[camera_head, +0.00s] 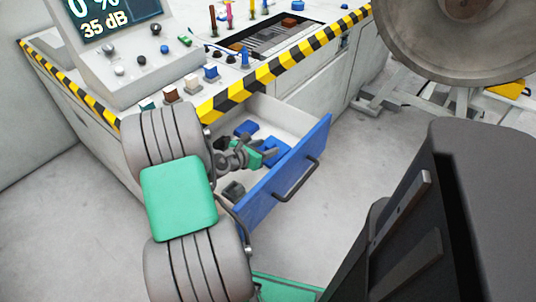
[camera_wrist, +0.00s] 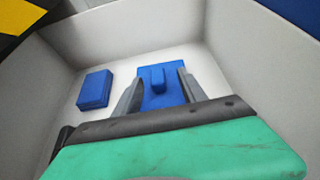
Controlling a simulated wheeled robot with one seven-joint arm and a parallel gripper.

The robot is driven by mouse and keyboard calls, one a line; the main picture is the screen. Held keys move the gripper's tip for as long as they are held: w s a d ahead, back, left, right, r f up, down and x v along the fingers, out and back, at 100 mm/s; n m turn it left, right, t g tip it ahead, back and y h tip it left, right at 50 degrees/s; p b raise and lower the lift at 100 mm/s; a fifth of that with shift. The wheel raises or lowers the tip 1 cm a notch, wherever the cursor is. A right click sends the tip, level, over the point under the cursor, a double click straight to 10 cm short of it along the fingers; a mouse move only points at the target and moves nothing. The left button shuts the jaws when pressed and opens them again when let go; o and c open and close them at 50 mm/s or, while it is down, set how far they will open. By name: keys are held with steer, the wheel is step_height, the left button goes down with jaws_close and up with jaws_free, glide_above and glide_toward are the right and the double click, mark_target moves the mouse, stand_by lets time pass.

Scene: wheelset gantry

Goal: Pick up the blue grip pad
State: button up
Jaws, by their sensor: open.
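The blue grip pad (camera_wrist: 158,77), a flat blue plate with a raised block in its middle, lies on the floor of the open drawer. It also shows in the head view (camera_head: 275,148), partly covered by my gripper. My gripper (camera_wrist: 162,76) is open, its two grey fingers reaching over the near part of the pad, one on each side of the raised block. I cannot tell whether the fingers touch it. In the head view my gripper (camera_head: 268,150) is inside the drawer.
A plain blue block (camera_wrist: 95,89) lies left of the pad. A dark object (camera_head: 234,190) is near the drawer's front end. The drawer's white walls (camera_wrist: 120,30) and blue front (camera_head: 258,203) surround my gripper. The striped console edge (camera_head: 285,68) is above.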

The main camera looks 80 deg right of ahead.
mark_target(270, 144)
steer(key=b+x, duration=0.1)
steer(key=x, duration=0.3)
steer(key=shift+w+r, duration=0.1)
steer(key=shift+w, duration=0.1)
steer(key=shift+c, duration=0.6)
jaws_close()
